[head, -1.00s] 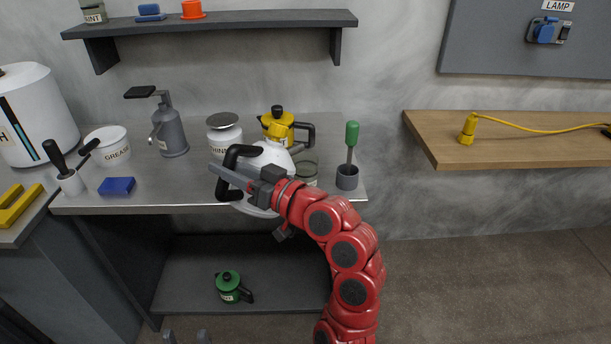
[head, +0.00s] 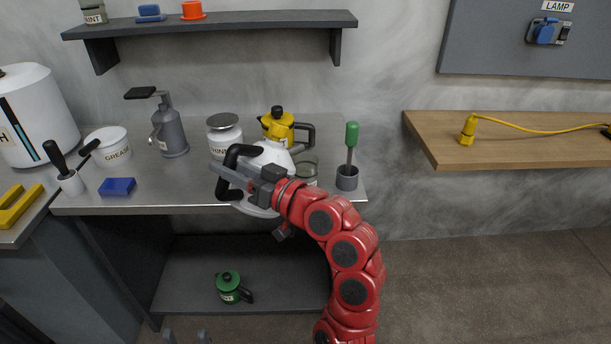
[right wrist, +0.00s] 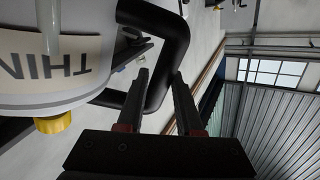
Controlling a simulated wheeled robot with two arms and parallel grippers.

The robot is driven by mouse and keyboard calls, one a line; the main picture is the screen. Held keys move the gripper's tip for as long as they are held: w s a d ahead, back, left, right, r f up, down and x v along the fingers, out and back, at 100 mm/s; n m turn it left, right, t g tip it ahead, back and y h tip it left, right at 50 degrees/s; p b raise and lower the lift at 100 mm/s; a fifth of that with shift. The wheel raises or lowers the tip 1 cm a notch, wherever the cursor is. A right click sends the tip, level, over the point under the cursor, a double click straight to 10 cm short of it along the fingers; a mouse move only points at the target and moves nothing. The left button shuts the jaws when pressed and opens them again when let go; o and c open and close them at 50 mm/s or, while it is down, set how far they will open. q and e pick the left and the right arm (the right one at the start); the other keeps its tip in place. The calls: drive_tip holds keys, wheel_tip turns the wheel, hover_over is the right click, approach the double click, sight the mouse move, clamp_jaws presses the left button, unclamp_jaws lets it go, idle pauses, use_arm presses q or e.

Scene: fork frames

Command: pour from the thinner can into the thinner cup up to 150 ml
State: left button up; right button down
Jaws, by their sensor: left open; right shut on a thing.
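The thinner can (head: 270,157) is white with a black handle (head: 232,160). My right gripper (head: 238,178) is shut on that handle, at the bench's front edge. In the right wrist view, the fingers (right wrist: 160,78) are on the black handle, and the can's side (right wrist: 45,95) shows a label reading "THIN", upside down. A small glass cup (head: 307,168) stands right of the can on the bench, partly hidden by my right arm; its label and level are unreadable. Liquid leaving the can is not visible. My left gripper (head: 187,337) is open and empty at the bottom edge.
A grey pot with a green-handled brush (head: 348,175) is to the right. A green can (head: 229,285) sits on the lower shelf (head: 180,293).

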drive_tip(key=shift+w+d+r+m+p, duration=0.1)
drive_tip(key=shift+r+m+p, duration=0.2)
drive_tip(key=shift+r, duration=0.15)
drive_tip(key=shift+w+d+r+m+p, duration=0.1)
drive_tip(key=shift+r+m+p, duration=0.15)
drive_tip(key=shift+r, duration=0.2)
idle(1.3)
drive_tip(key=shift+w+d+r+m, duration=0.1)
drive_tip(key=shift+w+r+m, duration=0.1)
drive_tip(key=shift+r+m, duration=0.15)
idle(5.4)
